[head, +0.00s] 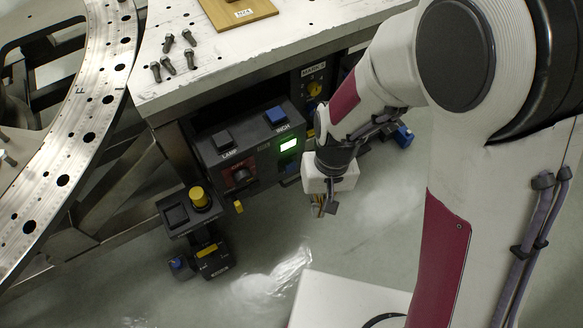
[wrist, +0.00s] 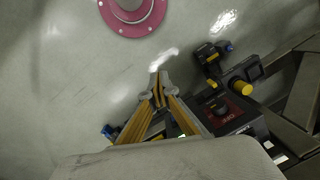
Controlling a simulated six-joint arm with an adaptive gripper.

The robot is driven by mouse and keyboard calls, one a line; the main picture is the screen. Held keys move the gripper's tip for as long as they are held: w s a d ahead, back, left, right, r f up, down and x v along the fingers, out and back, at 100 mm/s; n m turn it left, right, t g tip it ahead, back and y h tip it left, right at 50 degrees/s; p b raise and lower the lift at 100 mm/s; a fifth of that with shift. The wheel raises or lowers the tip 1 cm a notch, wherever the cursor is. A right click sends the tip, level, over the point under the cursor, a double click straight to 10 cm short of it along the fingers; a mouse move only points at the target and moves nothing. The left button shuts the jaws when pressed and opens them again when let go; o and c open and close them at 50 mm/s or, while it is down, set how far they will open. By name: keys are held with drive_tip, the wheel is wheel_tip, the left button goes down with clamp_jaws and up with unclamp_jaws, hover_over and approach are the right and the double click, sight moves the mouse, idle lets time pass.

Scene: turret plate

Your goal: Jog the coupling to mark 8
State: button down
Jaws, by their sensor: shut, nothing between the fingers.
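A dark control box (head: 248,145) hangs under the table edge. It has a black LAMP button (head: 222,140), a blue INCH button (head: 276,116), a lit green display (head: 289,145) and a dark rotary switch on a red plate (head: 240,175). A panel labelled MARK with a yellow knob (head: 315,89) sits farther right; its setting is too small to read. The metal ring plate (head: 88,135) at left carries holes and letters. I cannot pick out the coupling. My gripper (head: 322,208) is shut and empty, below and right of the control box; it also shows in the wrist view (wrist: 156,72).
A pedestal with a yellow button (head: 199,197) stands left of the control box and shows in the wrist view (wrist: 241,87). Several bolts (head: 168,62) and a labelled wooden board (head: 240,10) lie on the table (head: 215,65).

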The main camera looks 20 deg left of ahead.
sight(291, 167)
drive_tip(key=a+f+t, duration=0.1)
drive_tip(key=a+f, duration=0.2)
drive_tip(key=f, duration=0.9)
drive_tip(key=a+f+t, duration=0.1)
drive_tip(key=a+f, duration=0.2)
drive_tip(key=f, duration=0.8)
drive_tip(key=w+d+f+t+h, duration=0.1)
drive_tip(key=d+f+t, duration=0.15)
drive_tip(key=f, duration=0.45)
drive_tip(key=w+d+f+t+h, duration=0.15)
drive_tip(key=f+t, duration=0.25)
drive_tip(key=f, duration=0.4)
drive_tip(key=w+a+r+n+t+y, duration=0.1)
drive_tip(key=w+r+t+y, duration=0.1)
drive_tip(key=w+r+t, duration=0.5)
drive_tip(key=w+r, duration=0.3)
drive_tip(key=r, duration=0.1)
drive_tip(key=shift+w+a+r+t+y, duration=0.15)
drive_tip(key=shift+w+a+t+y, duration=0.15)
drive_tip(key=shift+w+t+y, duration=0.1)
drive_tip(key=shift+w, duration=0.1)
drive_tip(key=w+a, duration=0.6)
